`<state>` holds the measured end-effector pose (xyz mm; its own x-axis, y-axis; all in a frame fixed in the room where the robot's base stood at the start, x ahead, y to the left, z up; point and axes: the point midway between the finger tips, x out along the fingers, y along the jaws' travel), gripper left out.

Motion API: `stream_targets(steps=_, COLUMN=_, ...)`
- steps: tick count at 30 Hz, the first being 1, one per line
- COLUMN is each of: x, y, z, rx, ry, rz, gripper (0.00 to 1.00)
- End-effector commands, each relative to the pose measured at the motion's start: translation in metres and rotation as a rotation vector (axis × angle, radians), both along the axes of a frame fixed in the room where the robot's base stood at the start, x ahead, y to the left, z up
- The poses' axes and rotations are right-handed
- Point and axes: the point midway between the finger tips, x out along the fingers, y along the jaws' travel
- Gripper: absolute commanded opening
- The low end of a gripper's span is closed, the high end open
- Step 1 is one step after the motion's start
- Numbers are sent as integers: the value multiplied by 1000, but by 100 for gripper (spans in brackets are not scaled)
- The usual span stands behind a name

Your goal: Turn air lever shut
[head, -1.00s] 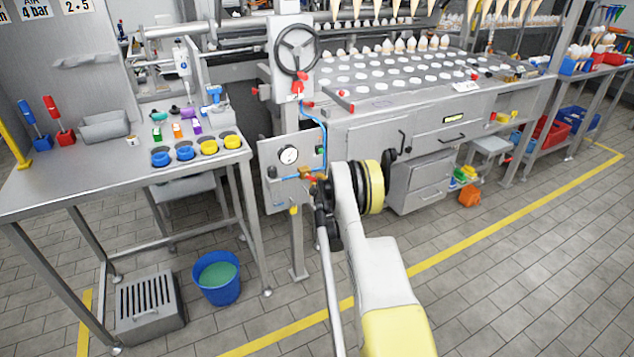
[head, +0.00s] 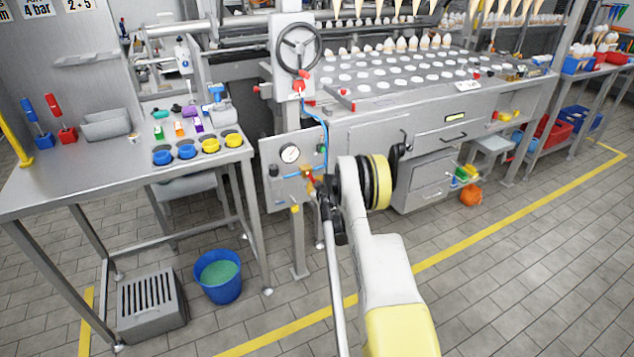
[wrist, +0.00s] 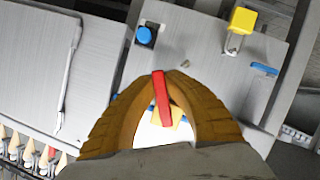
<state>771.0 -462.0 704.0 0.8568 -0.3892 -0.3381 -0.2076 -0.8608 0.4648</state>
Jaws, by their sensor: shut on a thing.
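The red air lever (wrist: 160,98) shows in the wrist view between the two brown ridged fingers of my gripper (wrist: 167,76), which are shut on it. The lever stands nearly upright in the picture, with a little yellow and a white round area behind it. In the head view the lever's place on the grey air panel (head: 276,188) is largely hidden by my gripper (head: 316,187) and wrist. The panel carries a round white gauge (head: 290,153) above and left of my gripper.
In the wrist view a blue knob (wrist: 144,35), a yellow block (wrist: 243,20) and a blue fitting (wrist: 264,69) are close by. A blue hose (head: 326,125) runs above my gripper. The steel table (head: 100,176) and blue bucket (head: 218,280) stand left; open floor lies right.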

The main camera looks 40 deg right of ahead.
Motion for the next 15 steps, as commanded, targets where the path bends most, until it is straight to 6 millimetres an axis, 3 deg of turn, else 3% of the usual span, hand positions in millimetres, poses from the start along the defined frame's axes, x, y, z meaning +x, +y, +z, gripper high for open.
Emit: stream_targets(steps=15, x=4, y=17, z=-5, rx=380, ry=-91, rz=1, gripper=0)
